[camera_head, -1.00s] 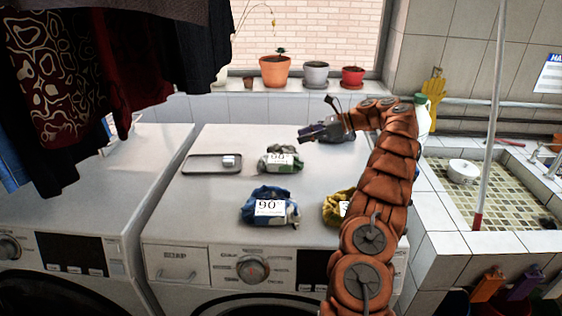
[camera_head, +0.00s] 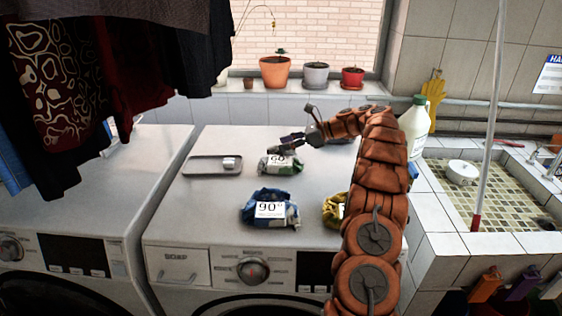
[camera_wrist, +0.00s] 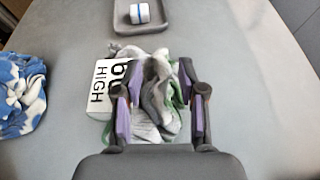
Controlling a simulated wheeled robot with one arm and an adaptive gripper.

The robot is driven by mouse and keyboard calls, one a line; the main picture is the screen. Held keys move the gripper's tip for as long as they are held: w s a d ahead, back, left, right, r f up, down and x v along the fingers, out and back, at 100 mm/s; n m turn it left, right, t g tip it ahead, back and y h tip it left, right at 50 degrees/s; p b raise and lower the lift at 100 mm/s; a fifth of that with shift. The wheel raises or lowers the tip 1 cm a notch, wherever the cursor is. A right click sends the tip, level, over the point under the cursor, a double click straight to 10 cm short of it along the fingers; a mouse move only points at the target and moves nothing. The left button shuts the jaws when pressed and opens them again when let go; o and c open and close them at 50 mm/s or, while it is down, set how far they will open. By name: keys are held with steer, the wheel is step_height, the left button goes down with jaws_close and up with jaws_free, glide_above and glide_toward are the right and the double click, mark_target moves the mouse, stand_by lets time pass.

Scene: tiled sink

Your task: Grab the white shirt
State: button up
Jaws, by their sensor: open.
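A crumpled white-grey shirt with green edges (camera_head: 283,168) lies on top of the right washing machine, with a white "60" label (camera_wrist: 107,88) beside or on it. In the wrist view the shirt (camera_wrist: 152,118) shows between the fingers of my gripper (camera_wrist: 158,108). My gripper (camera_head: 291,143) is open, just above or around the shirt; I cannot tell whether the fingers touch it.
A blue-white cloth (camera_head: 268,208) with a "90" label lies in front, and a yellow cloth (camera_head: 333,210) sits partly behind my arm. A grey tray (camera_head: 203,170) holds a small white item (camera_head: 231,163). Dark clothes (camera_head: 110,60) hang at upper left.

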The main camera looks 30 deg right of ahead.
jaws_close()
stand_by(0.3)
stand_by(0.5)
